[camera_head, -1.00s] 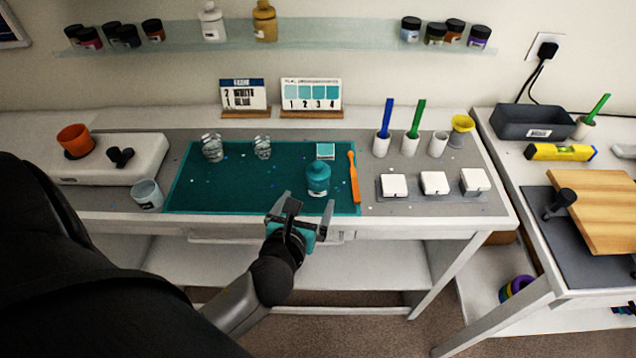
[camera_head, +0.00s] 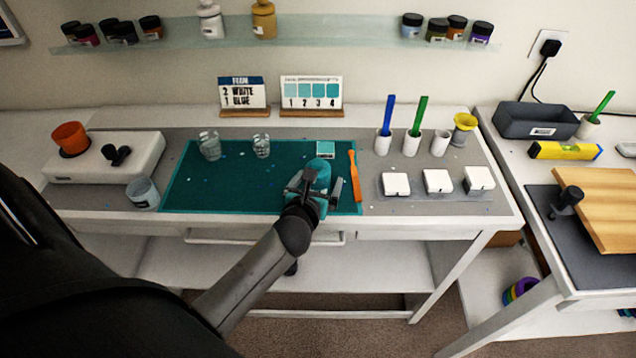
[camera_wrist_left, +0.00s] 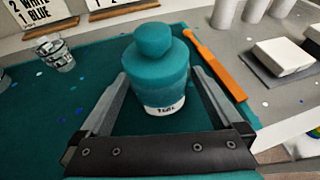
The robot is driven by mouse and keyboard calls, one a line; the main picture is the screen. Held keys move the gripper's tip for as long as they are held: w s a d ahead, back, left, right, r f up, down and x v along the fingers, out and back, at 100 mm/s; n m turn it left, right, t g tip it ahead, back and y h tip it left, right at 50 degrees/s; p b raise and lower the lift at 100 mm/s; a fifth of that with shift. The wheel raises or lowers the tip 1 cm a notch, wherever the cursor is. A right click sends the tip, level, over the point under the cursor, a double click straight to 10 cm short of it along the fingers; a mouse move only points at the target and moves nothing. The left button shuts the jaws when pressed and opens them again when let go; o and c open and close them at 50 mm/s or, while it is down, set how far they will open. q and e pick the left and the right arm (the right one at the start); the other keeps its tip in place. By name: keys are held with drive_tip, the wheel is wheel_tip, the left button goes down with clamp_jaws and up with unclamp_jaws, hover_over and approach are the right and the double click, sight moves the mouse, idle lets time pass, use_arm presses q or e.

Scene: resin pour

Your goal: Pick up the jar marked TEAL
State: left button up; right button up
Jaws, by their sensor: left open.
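The teal jar (camera_wrist_left: 156,75) stands upright on the dark teal mat (camera_head: 235,186), with a rounded teal cap and a white label near its base that seems to read TEAL. My left gripper (camera_wrist_left: 160,92) is open, with one finger on each side of the jar's body; I cannot tell whether either finger touches it. In the head view my left gripper (camera_head: 322,184) hides the lower part of the jar (camera_head: 320,170). My right gripper is not in view.
An orange stick (camera_head: 354,176) lies close to the jar's right. Clear cups (camera_head: 210,146) stand further left on the mat. White blocks (camera_head: 396,184) are to the right.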

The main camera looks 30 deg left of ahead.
use_arm(q)
drive_tip(key=shift+c, duration=0.4)
clamp_jaws()
idle(0.4)
